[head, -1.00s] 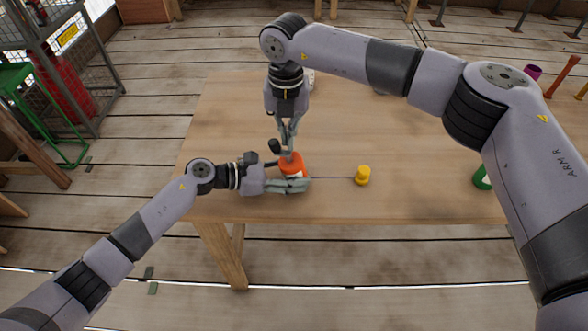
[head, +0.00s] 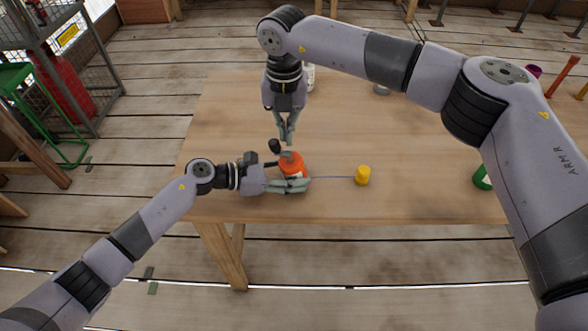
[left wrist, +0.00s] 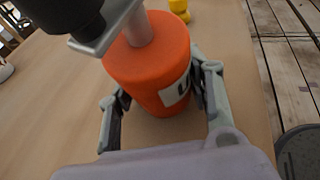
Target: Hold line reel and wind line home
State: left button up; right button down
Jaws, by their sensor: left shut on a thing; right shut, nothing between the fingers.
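The orange line reel (head: 291,165) stands near the table's front edge. In the left wrist view the reel (left wrist: 148,62) shows a white label, a grey crank arm (left wrist: 110,32) on top and a black crank knob (left wrist: 62,14). The knob (head: 274,146) is at the reel's far left in the head view. My left gripper (head: 294,177) is shut around the reel's body. My right gripper (head: 288,140) is shut and empty, pointing down just beyond the reel, beside the knob. A thin line (head: 332,178) runs right from the reel to a yellow weighted piece (head: 362,176).
The wooden table (head: 420,150) is mostly clear. A green item (head: 482,178) sits at the right, partly behind my right arm. A white item (head: 310,77) and a grey item (head: 381,90) stand toward the back.

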jog(key=shift+r, duration=2.95)
jog(key=c, duration=2.3)
grip_release()
